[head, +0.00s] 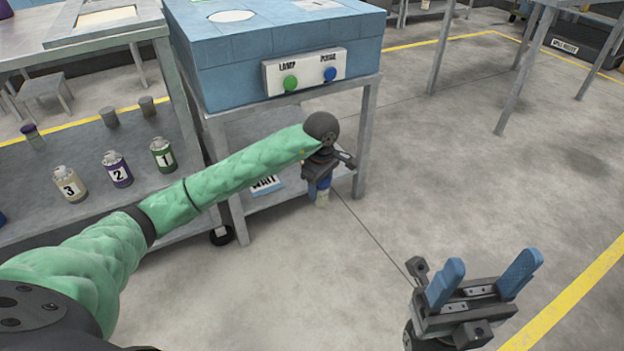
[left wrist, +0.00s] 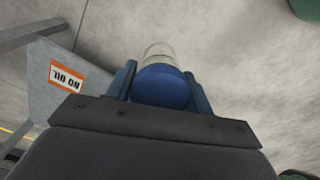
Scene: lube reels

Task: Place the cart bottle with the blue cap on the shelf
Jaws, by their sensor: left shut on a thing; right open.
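My left gripper (head: 321,178) is shut on a bottle with a blue cap (left wrist: 160,88). Its pale body (left wrist: 160,51) extends past the fingers in the left wrist view. In the head view the bottle (head: 321,198) hangs below the gripper, partly hidden by it, by the right front leg of the blue machine's stand. My right gripper (head: 485,280) is open and empty over the floor at lower right.
The blue machine (head: 265,50) has a green button and a blue button. A lower shelf (head: 90,210) at left holds bottles numbered 3 (head: 69,184), 2 (head: 117,169) and 1 (head: 163,155). An orange-edged label (left wrist: 67,75) shows on a grey surface.

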